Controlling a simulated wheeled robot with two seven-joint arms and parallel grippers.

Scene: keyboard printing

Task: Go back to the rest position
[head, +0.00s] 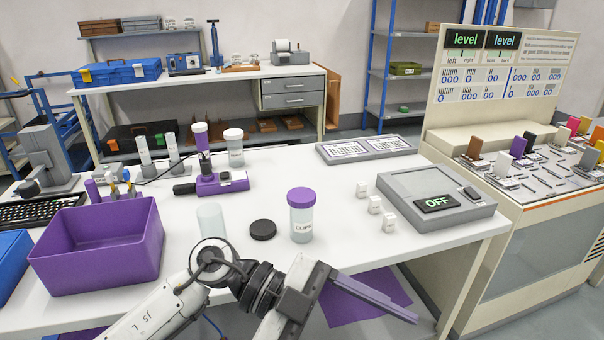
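My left arm comes in from the lower left, in front of the white table (480,228). My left gripper (413,317) points to the lower right, past the table's front edge. Its long fingers overlap in this view, so whether they are apart or closed is not clear. I see no object at the fingertips. My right gripper is not in view.
Near my arm stand a purple bin (100,285), a clear cup (211,220), a black lid (262,230) and a purple-lidded jar (301,222). White cubes (375,205) lie beside a grey device (428,185) reading OFF. A purple sheet (368,300) is below the edge.

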